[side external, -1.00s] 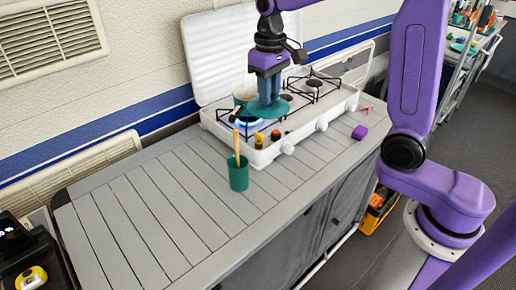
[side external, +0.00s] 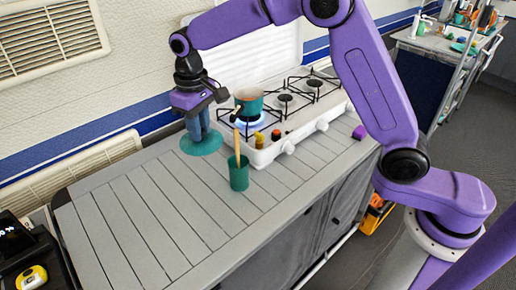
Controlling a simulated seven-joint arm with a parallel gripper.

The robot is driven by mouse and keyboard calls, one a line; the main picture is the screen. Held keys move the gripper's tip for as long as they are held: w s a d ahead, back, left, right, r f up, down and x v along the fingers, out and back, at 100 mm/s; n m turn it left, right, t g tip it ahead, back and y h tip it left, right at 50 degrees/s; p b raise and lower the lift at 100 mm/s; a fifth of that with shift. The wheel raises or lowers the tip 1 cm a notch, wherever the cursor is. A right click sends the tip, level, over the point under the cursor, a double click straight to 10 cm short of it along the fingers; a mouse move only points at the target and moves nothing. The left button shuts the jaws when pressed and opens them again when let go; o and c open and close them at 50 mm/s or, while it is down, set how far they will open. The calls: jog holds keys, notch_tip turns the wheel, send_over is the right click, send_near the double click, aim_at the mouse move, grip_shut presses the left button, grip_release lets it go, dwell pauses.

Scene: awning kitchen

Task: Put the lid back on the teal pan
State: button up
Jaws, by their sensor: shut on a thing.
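The teal pan (side external: 251,108) sits on the left burner of the white stove, where a blue flame shows. Its top is uncovered, and its handle points toward the front left. My gripper (side external: 198,131) points down to the left of the stove and is shut on the round teal lid (side external: 208,146). The lid is level, over the slatted counter's back part. I cannot tell whether it touches the counter or hangs just above it. The lid's knob is hidden between the fingers.
A green cup (side external: 239,178) with a wooden utensil (side external: 237,145) stands in front of the stove (side external: 300,138). Small condiment jars (side external: 259,140) stand at the stove's front edge. A purple block (side external: 359,132) lies on the right. The slatted counter (side external: 150,215) is clear at front left.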

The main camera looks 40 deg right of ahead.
notch_tip(320, 180, down, 19)
jog(key=shift+r, duration=0.15)
dwell(0.5)
jog(key=o, duration=0.8)
notch_tip(320, 180, up, 12)
dwell(0.4)
